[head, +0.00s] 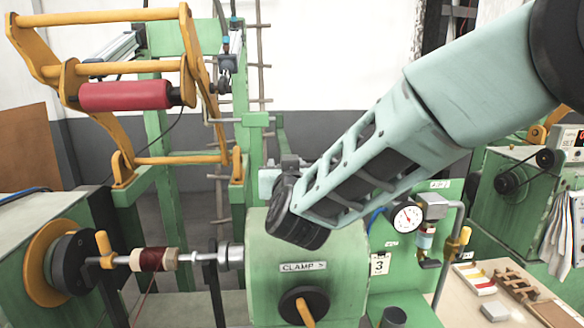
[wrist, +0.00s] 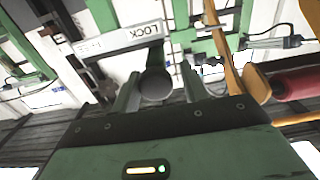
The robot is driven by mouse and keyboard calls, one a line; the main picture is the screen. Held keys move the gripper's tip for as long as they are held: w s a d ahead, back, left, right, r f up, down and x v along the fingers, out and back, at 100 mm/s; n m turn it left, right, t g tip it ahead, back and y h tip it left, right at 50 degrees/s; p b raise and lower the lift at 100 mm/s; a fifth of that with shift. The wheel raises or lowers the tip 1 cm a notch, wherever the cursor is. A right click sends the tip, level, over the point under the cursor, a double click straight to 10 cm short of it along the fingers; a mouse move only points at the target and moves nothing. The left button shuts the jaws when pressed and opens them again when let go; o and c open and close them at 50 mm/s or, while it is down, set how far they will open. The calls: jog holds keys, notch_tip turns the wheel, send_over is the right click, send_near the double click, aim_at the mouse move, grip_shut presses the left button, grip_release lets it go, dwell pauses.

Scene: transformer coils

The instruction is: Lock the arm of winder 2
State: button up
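The yellow arm frame (head: 150,68) of the winder stands raised at the upper left of the head view and carries a red roller (head: 125,95). In the wrist view, a yellow bar (wrist: 222,50) and the red roller (wrist: 298,83) show at the right. A plate reading LOCK (wrist: 128,37) is in front of my gripper (wrist: 162,92). A dark round knob (wrist: 157,86) shows between its fingers, which stand apart with a narrow gap at the right. I cannot tell whether they touch it. In the head view my wrist hides the fingers and the lock.
The green clamp box (head: 270,250) with a dark knob (head: 303,306) stands below my arm. A coil (head: 152,259) sits on the spindle at the lower left. A gauge (head: 408,217) and a tag reading 3 (head: 379,263) are to the right, beside a cluttered table (head: 465,300).

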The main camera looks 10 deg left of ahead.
jog(key=shift+o, duration=0.3)
jog(key=shift+a, duration=0.15)
jog(key=shift+s, duration=0.1)
jog(key=shift+s+d+f, duration=0.1)
jog(key=shift+s+d, duration=0.1)
jog(key=b+v, duration=0.6)
jog(key=v, duration=1.1)
jog(key=shift+b, duration=0.4)
jog(key=shift+w, duration=0.1)
